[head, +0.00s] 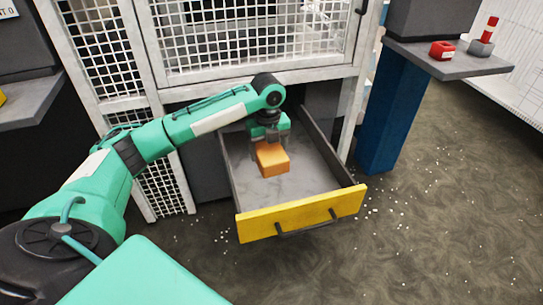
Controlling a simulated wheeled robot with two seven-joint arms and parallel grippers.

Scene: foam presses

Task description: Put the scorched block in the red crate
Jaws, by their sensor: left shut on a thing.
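An orange-brown block (272,160) is in my left gripper (270,143), which is shut on it. The gripper points down over an open drawer (300,212) with a yellow front and a dark handle. The block is inside the drawer's outline; I cannot tell whether it touches the drawer floor. Scorch marks are too small to make out. No red crate shows in this view. My right gripper is not in view.
A white mesh guard (250,35) stands above and behind the drawer. A grey shelf (455,62) at the upper right holds a small red box (442,50) and a red-and-grey item (484,38). White crumbs lie on the dark floor (430,220), which is otherwise clear at right.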

